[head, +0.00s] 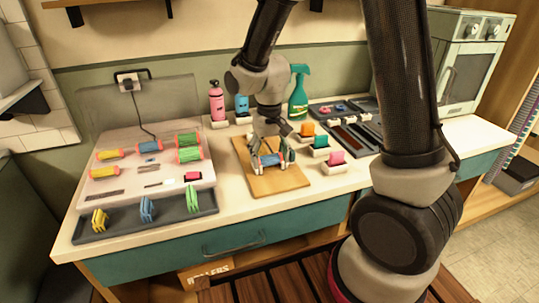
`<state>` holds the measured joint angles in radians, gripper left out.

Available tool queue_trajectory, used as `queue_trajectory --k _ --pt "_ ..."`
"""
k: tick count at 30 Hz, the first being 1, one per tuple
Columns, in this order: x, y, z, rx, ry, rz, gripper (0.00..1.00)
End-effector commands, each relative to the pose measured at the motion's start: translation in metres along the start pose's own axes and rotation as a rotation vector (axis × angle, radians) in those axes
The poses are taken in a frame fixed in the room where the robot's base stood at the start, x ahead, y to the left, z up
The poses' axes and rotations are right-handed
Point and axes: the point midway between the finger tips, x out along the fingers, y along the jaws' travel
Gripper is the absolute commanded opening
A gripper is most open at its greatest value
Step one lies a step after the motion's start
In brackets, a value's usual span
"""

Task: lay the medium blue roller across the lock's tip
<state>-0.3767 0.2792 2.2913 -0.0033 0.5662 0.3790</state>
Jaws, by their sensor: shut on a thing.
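My gripper (272,165) is shut on a blue roller (269,160) with reddish ends. It points down over the wooden board (263,190) in the middle of the counter, with a finger near each end of the roller. I cannot tell whether the roller touches the board. The lock and its tip cannot be made out; the gripper covers that part of the board. Another blue roller (149,146) lies on the white tray (125,145) at the left, among yellow rollers (107,153) and green rollers (188,140).
A dark tray (170,211) with yellow, blue and green clips lies at the front left. A pink bottle (216,103), a blue bottle (241,104) and a green spray bottle (299,95) stand behind. Orange, teal and pink pieces in white holders (334,168) stand right of the board.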

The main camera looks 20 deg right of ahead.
Motion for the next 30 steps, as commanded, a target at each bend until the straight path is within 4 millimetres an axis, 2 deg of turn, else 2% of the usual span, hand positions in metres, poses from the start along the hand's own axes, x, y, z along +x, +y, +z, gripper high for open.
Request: queue_trajectory --k 4,28,29,30 --pt "0.0034 0.0009 0.0053 0.002 -0.013 0.003 0.36" --pt "0.0062 0.0011 0.0056 0.003 -0.015 0.003 0.38" --pt "0.0062 0.0011 0.0056 0.003 -0.015 0.003 0.71" --pt "0.0062 0.0010 0.0056 0.003 -0.015 0.003 0.78"
